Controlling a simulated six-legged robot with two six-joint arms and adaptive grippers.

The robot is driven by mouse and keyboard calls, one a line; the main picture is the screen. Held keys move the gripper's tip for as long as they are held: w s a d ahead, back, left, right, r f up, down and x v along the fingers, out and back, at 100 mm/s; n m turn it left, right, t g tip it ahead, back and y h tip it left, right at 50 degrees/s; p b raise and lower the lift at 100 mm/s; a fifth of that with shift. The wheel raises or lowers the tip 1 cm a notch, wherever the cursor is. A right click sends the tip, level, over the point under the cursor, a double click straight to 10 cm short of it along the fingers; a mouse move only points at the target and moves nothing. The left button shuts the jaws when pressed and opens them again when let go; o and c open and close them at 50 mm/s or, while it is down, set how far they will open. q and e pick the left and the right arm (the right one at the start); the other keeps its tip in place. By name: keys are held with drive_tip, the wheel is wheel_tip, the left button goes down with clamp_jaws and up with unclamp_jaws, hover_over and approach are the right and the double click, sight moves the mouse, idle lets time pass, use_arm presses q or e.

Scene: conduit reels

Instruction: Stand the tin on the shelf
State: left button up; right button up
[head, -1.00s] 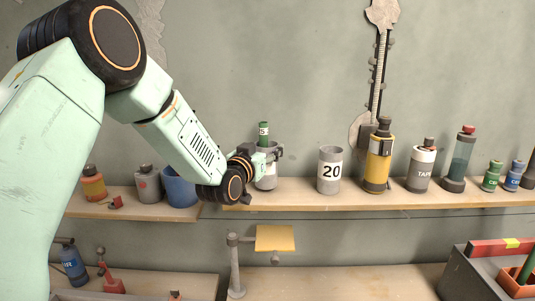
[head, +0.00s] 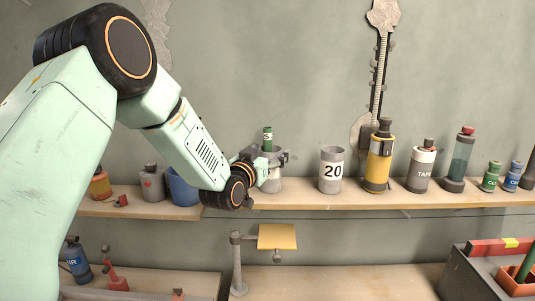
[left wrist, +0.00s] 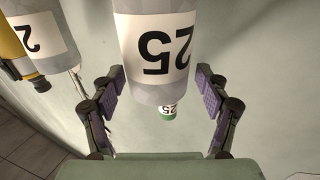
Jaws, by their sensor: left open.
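A grey tin with a white label reading 25 (left wrist: 158,40) fills the space between the fingers in the left wrist view, upside down in that picture. In the head view this tin (head: 272,182) appears upright at the shelf, partly hidden by my left gripper (head: 270,158). My left gripper (left wrist: 160,82) is open, with one finger on each side of the tin. The wooden shelf (head: 310,201) runs below.
A grey tin marked 20 (head: 331,170) and a yellow flask (head: 378,160) stand to the right. Further right are a TAPE container (head: 421,170) and small bottles. A yellow plate on a post (head: 277,237) is below.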

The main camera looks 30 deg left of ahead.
use_arm(q)
drive_tip(key=shift+w+d, duration=0.1)
drive_tip(key=shift+w, duration=0.15)
drive_tip(key=shift+f, duration=0.2)
drive_tip(key=shift+s+b, duration=0.5)
drive_tip(key=shift+s, duration=5.7)
drive_tip(key=s+d+f+g+h, duration=0.1)
drive_tip(key=s+d+f+g, duration=0.15)
drive_tip(key=f, duration=0.55)
drive_tip(key=s+d+f+g, duration=0.2)
drive_tip(key=s+f+g, duration=0.15)
drive_tip(key=f, duration=0.45)
drive_tip(key=s+d+f+g+h, duration=0.1)
drive_tip(key=s+d+f+g, duration=0.2)
drive_tip(key=f, duration=0.5)
drive_tip(key=s+d+f+g, duration=0.1)
drive_tip(key=s+f+g, duration=0.2)
drive_tip(key=s, duration=0.6)
drive_tip(key=s+f+g, duration=0.3)
drive_tip(key=s+f, duration=0.4)
drive_tip(key=s, duration=0.3)
drive_tip(key=s+d+f+g+y, duration=0.1)
drive_tip(key=s+f+g, duration=0.2)
drive_tip(key=s, duration=0.7)
drive_tip(key=shift+d+f, duration=0.3)
drive_tip(key=shift+f, duration=0.6)
